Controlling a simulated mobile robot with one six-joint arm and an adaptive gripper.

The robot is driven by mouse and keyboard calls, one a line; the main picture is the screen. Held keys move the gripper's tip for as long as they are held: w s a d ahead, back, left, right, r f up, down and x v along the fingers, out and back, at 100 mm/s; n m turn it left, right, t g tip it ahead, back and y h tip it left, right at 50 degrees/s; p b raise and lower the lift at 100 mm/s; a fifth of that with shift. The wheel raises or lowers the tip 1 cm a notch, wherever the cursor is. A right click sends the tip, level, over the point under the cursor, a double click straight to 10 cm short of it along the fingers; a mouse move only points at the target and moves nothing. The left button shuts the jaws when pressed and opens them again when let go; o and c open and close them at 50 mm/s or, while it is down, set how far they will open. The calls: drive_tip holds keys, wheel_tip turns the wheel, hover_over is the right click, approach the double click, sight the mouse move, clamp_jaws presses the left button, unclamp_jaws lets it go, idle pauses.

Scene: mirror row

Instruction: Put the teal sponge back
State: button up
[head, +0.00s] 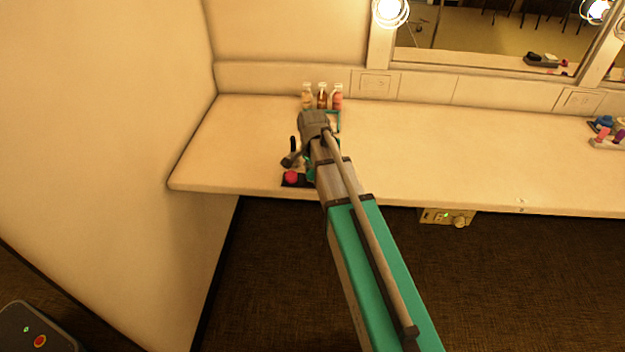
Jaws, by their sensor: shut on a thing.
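My arm reaches from the lower right up over the counter in the head view. My gripper (307,164) is at the near left part of the counter, mostly hidden behind my own arm. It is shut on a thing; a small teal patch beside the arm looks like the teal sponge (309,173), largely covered. Just left of it, a dark tray (298,184) with a round pink-red item (290,178) lies near the counter's front edge. I cannot tell whether the sponge touches the tray.
Several small bottles (322,97) stand at the back by the wall, near a teal-edged item (338,122). A wall closes the left side. The counter (450,150) is clear to the right, up to a group of coloured items (608,133). A mirror (480,40) hangs behind.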

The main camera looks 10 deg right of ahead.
sight(313, 172)
drive_tip(key=shift+f, duration=0.45)
drive_tip(key=shift+f+b, duration=0.1)
drive_tip(key=shift+b, duration=0.2)
drive_tip(key=o, duration=1)
wheel_tip(313, 172, up, 12)
drive_tip(key=p, duration=1.2)
drive_tip(key=shift+s, duration=0.1)
drive_tip(key=s+n, duration=1.2)
drive_tip(key=s, duration=0.3)
drive_tip(key=shift+s+n, duration=0.3)
drive_tip(key=shift+s, duration=0.1)
